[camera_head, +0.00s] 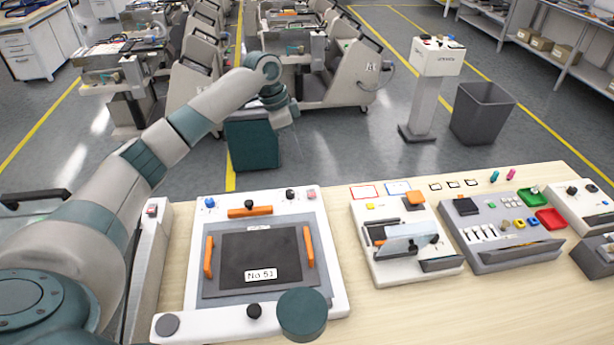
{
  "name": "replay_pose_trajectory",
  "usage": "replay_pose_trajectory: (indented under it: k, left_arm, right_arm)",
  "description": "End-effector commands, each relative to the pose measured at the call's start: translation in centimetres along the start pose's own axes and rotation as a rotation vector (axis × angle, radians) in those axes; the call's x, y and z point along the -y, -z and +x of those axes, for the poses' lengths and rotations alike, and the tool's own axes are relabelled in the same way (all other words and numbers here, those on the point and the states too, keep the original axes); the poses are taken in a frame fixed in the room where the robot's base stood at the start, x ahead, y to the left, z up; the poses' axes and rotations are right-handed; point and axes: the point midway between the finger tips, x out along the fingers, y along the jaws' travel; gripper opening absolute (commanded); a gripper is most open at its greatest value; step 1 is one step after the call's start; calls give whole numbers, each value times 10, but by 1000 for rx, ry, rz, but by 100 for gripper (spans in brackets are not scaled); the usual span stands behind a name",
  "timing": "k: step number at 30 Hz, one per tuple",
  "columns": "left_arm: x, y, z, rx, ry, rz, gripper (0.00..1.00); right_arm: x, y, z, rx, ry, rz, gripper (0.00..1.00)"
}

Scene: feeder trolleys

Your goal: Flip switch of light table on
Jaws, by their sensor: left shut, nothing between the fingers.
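A white flat device with a dark panel labelled "No 51" (340,290) lies on the wooden table; it looks like the light table, and its panel is dark. Orange bars sit at the panel's top, left and right. Small controls line its back edge: a blue knob (210,202), a black knob (290,194) and a small red-and-dark control (311,193). I cannot tell which is the switch or its position. My left gripper (294,122) is shut and empty, raised beyond the device's back edge and apart from it. My right gripper is not in view.
A narrow box with a red-topped control (152,210) stands left of the device. To the right are a panel with a clear flap (385,268) and a grey panel with red and green trays (490,262). A grey bin (484,115) and trolleys stand on the floor behind.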

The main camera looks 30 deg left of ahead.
Motion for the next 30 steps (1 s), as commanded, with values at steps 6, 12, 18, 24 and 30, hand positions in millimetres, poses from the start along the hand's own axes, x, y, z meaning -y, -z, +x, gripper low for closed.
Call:
replay_pose_trajectory:
  k: [6,12,18,24,30]
  left_arm:
    - [0,0,0,0,0,0,0]
    - [0,0,0,0,0,0,0]
    - [0,0,4,1,-1,-1,0]
    - [-1,0,20,2,-2,-1,0]
    - [-1,0,50,3,-3,-1,0]
  right_arm:
    - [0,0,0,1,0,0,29]
    - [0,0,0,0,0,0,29]
    - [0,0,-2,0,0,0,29]
    - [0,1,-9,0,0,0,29]
    - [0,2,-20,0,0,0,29]
